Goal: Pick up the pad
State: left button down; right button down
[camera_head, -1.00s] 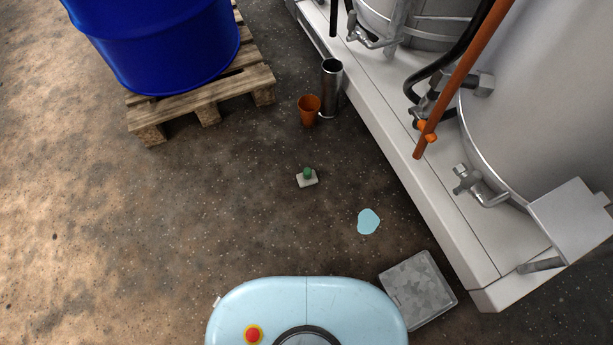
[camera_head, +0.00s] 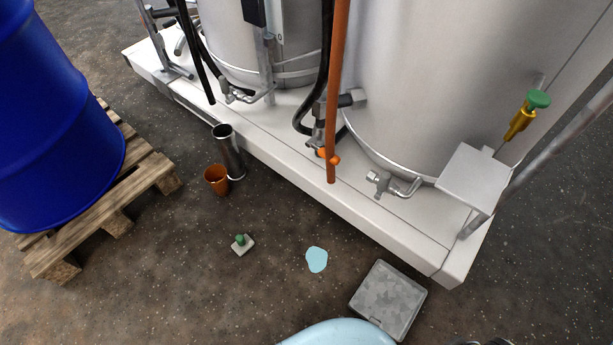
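A small whitish pad with a green knob on top (camera_head: 243,245) lies on the dark floor, left of the picture's middle. A flat light-blue patch (camera_head: 316,259) is on the floor to its right, apart from it; it looks like a spill. Neither of my grippers can be made out in the view. A small dark shape shows at the bottom edge, right of my light-blue base; I cannot tell what it is.
An orange cup (camera_head: 217,180) and a steel cylinder (camera_head: 230,152) stand behind the pad. A wooden pallet (camera_head: 90,222) with a blue drum (camera_head: 55,120) is at left. A white platform (camera_head: 400,232) with tanks is behind; a grey metal box (camera_head: 389,300) is at lower right.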

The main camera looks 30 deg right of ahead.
aim_at(243, 243)
jog(key=i+j+z, duration=0.1)
jog(key=j, duration=0.2)
jog(key=i+j+z, duration=0.15)
jog(key=j, duration=0.2)
jog(key=i+j+z, duration=0.1)
jog(key=j, duration=0.25)
jog(key=i+j+z, duration=0.15)
jog(key=j, duration=0.2)
jog(key=k, duration=0.05)
